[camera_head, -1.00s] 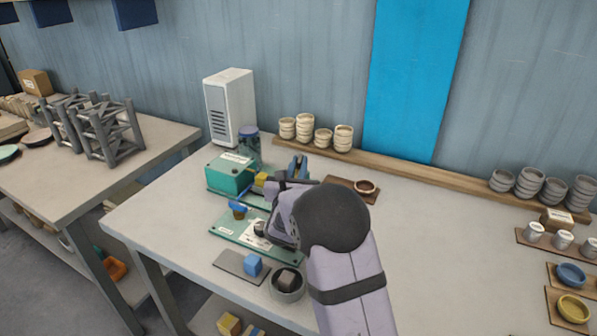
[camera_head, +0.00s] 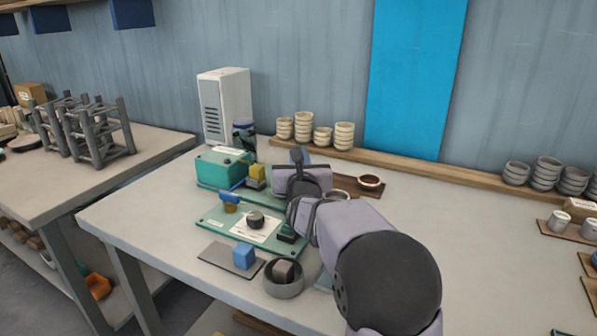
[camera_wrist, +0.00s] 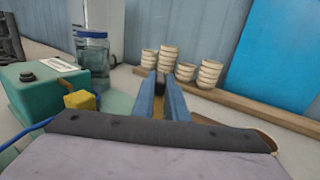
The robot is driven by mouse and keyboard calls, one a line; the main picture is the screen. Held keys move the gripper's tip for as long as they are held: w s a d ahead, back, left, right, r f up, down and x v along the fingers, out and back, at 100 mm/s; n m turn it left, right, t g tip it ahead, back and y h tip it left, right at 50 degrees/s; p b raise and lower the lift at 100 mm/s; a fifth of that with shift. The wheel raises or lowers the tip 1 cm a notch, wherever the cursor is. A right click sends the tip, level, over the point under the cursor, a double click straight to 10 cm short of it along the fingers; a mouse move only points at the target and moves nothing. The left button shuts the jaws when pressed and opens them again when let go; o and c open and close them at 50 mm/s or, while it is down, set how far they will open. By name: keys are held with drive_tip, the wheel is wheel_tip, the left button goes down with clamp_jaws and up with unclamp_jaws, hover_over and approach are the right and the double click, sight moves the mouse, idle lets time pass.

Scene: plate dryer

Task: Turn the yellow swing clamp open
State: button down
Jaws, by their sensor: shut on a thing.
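My gripper (camera_wrist: 160,84) shows in the wrist view as two blue fingers, shut on a narrow yellow-brown piece (camera_wrist: 158,107) with a dark end between the tips. It looks like the yellow swing clamp, but most of it is hidden between the fingers. In the head view my gripper (camera_head: 298,156) is over the back right of the green fixture, and its wrist hides what it holds. A yellow block (camera_head: 257,172) sits on a grey mount beside the teal box (camera_head: 222,167), left of the gripper; it also shows in the wrist view (camera_wrist: 82,100).
A green plate (camera_head: 215,222) with a black knob and a blue-handled part lies in front. A blue block (camera_head: 244,256) and a grey bowl (camera_head: 283,288) stand nearer the edge. A blue-lidded jar (camera_wrist: 92,52), a white cabinet (camera_head: 222,105) and stacked cream bowls (camera_head: 343,135) stand behind.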

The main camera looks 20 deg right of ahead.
drive_tip(key=shift+b, duration=0.85)
drive_tip(key=c, duration=1.8)
unclamp_jaws()
drive_tip(key=shift+o, duration=0.2)
drive_tip(key=shift+s, duration=0.15)
drive_tip(key=shift+b+v, duration=0.55)
drive_tip(key=shift+v, duration=3)
drive_tip(key=shift+d+r, duration=0.1)
